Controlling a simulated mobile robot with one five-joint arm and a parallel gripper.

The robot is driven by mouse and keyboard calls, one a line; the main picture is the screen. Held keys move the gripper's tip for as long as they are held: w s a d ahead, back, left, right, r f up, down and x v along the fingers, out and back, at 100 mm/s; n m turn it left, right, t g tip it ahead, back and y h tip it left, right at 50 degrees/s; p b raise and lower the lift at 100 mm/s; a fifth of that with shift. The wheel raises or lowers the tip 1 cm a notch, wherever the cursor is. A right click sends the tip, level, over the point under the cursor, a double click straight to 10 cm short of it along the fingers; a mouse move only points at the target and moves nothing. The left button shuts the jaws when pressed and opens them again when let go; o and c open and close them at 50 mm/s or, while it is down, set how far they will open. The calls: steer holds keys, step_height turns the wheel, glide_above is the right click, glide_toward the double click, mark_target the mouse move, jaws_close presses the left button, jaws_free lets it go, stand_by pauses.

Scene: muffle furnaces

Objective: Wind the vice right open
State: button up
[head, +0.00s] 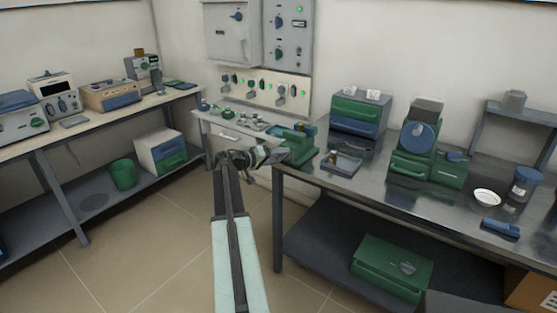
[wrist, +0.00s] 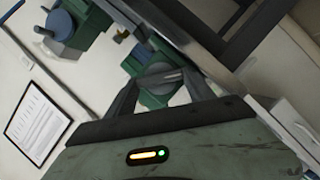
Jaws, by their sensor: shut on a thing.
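The green vice (head: 300,142) stands at the left front corner of the right-hand metal bench in the head view. My gripper (head: 276,155) reaches it from the left, at its lower front end. The fingers are shut on this handle. The vice's jaws are too small and partly hidden, so I cannot tell how far apart they are.
A shallow grey tray (head: 342,163) lies on the metal bench just right of the vice. A drawer unit (head: 358,119) and a green-and-blue machine (head: 427,150) stand farther along. A left bench (head: 95,128) holds instruments. The tiled floor (head: 150,240) between is clear.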

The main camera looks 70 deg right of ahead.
steer(key=shift+w+n, duration=0.15)
steer(key=shift+n, duration=0.15)
steer(key=o, duration=1.4)
steer(key=p+v, duration=0.1)
steer(key=v, duration=0.6)
steer(key=shift+w+a, duration=0.25)
steer(key=shift+a, duration=0.05)
